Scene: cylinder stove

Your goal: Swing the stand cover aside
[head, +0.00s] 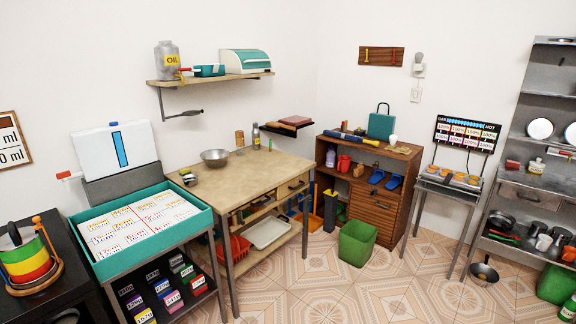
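No part clearly reads as a stand cover, and I cannot tell which piece it is. At the left stands a teal-rimmed table (203,224) with labelled white cards (140,226) in its top. Behind its top, a grey slab (124,183) and a white panel with a blue bar (93,150) stand tilted upright. A red-tipped lever (66,175) sticks out at the left of the slab. A small stand with orange-topped cups (455,178) is at the right, below a gas display board (467,133). My gripper is not in view.
A wooden workbench (262,172) with a metal bowl (214,157) fills the middle. A green bin (357,243) stands on the floor before a wooden cabinet (376,210). A metal rack (545,90) is at the right. The tiled floor (380,290) in front is clear.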

